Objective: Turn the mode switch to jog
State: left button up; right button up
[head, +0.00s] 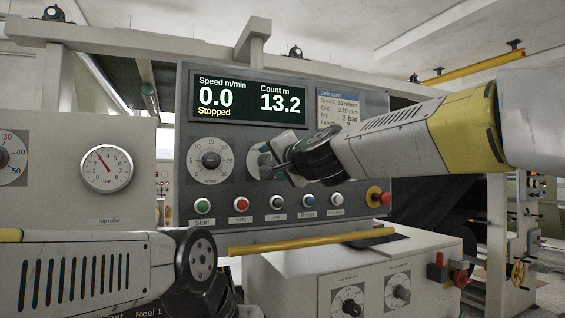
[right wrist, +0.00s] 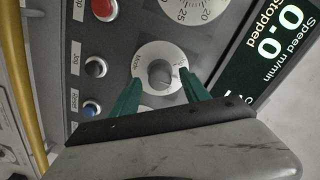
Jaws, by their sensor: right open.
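The mode switch is a round grey knob (right wrist: 160,73) on a white dial plate labelled Mode, on the dark control panel (head: 180,125). It shows clearly in the right wrist view. In the head view my right gripper hides most of it, and only the plate's left edge (head: 250,161) shows. My right gripper (head: 268,160) is open in front of the dial. In the right wrist view its two green fingers (right wrist: 162,84) lie on either side of the knob, with gaps to it. I cannot tell how deep they reach. My left gripper is out of sight.
A speed dial (head: 211,160) sits left of the switch. Below is a row of buttons, including green Start (head: 203,205) and red Stop (head: 241,204). A red emergency button (head: 378,196) is at the right. The display (head: 247,98) reads 0.0, Stopped. A yellow bar (head: 300,242) runs below.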

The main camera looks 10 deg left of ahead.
jog(key=shift+x, duration=1.25)
grip_shut()
jog(key=shift+n, duration=0.3)
jog(key=n, duration=0.4)
jog(key=shift+n, duration=2.1)
